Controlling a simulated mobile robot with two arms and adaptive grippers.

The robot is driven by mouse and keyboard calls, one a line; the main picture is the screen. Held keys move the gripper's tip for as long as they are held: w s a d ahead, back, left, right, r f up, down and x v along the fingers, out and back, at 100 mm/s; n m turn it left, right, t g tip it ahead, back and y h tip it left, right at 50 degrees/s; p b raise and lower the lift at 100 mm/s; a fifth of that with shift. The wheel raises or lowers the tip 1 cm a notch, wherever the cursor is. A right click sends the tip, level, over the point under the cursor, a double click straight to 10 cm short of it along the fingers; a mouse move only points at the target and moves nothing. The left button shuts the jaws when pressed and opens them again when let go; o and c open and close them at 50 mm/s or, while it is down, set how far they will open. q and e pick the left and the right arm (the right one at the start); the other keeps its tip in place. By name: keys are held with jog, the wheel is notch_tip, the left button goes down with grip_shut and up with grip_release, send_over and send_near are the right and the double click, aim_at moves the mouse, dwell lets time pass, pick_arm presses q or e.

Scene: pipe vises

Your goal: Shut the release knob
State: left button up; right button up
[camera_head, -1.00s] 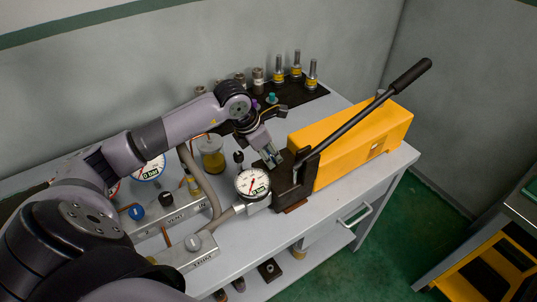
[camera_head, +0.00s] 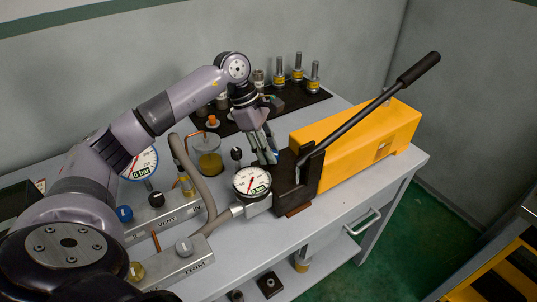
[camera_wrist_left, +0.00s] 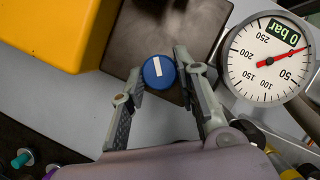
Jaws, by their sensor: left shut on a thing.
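The release knob (camera_wrist_left: 158,72), a round blue knob with a white bar mark, sits at the edge of the dark block (camera_wrist_left: 160,25) of the hand pump in the left wrist view. My left gripper (camera_wrist_left: 158,68) has one finger on each side of it and is shut on it. In the head view my left gripper (camera_head: 265,157) points down beside the pump's dark block (camera_head: 292,187), behind the pressure gauge (camera_head: 252,182). The knob is mostly hidden by the fingers there. The gauge also shows in the left wrist view (camera_wrist_left: 268,60) and reads 0 bar. My right gripper is not in view.
The yellow pump body (camera_head: 355,145) and its long black lever (camera_head: 370,108) stand right of the gripper. A hose (camera_head: 190,170) and valve blocks (camera_head: 165,215) lie on the left. Several fittings (camera_head: 297,68) stand on a black mat behind.

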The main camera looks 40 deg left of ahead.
pick_arm(q)
jog(key=m, duration=0.2)
jog(key=m+g+b, duration=0.1)
jog(key=shift+w+m, duration=0.2)
jog(key=shift+m, duration=0.2)
jog(key=shift+w+m+g+b, duration=0.1)
jog(key=shift+m+g+b, duration=0.75)
jog(key=shift+m, duration=0.85)
jog(key=o, duration=1.2)
jog(key=shift+c, duration=0.2)
jog(key=v, duration=1.2)
jog(key=shift+d, duration=0.2)
